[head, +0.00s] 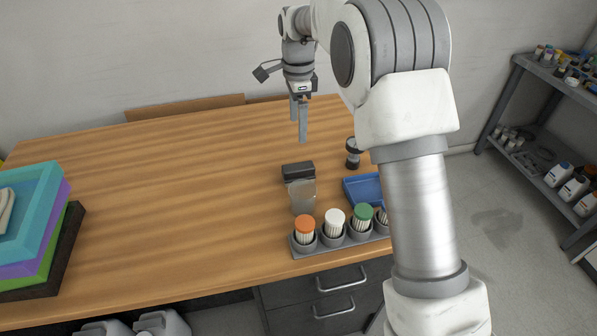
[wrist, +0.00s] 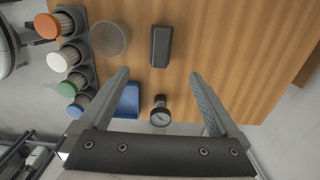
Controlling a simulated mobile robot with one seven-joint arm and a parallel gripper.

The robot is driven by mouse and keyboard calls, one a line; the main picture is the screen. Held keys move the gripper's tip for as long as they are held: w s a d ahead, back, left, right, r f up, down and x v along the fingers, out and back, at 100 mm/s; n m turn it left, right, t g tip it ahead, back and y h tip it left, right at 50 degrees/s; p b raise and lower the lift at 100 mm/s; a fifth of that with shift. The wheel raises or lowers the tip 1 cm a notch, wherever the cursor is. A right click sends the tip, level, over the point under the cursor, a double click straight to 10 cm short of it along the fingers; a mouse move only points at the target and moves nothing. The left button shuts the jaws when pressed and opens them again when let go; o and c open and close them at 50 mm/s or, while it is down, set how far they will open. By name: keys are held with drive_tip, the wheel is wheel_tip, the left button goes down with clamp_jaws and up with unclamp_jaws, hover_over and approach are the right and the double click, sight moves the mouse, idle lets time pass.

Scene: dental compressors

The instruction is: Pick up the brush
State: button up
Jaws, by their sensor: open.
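A dark, oblong block (head: 298,171) lies on the wooden table, right of its middle in the head view. It may be the brush, but its bristles cannot be made out. In the wrist view the block (wrist: 161,46) lies lengthwise at the upper middle, just beyond the fingertips. My gripper (head: 298,128) points down above the table, behind the block in the head view and apart from it. In the wrist view its two fingers (wrist: 159,75) are wide apart with nothing between them.
A clear glass jar (head: 302,197) stands close in front of the block. A rack (head: 334,242) holds several colour-capped containers. A blue tray (head: 362,189) and a small gauge (head: 353,153) are to the right. Stacked coloured trays (head: 62,205) stand left. The table's middle is free.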

sight(299, 166)
wheel_tip(299, 166, down, 12)
drive_tip(key=shift+r+b, duration=0.2)
drive_tip(key=shift+b, duration=0.25)
drive_tip(key=shift+w+d+f, duration=0.1)
drive_tip(key=shift+f, duration=1.25)
drive_tip(key=shift+w+d+f, duration=0.1)
drive_tip(key=shift+f, duration=1.2)
drive_tip(key=c, duration=1.5)
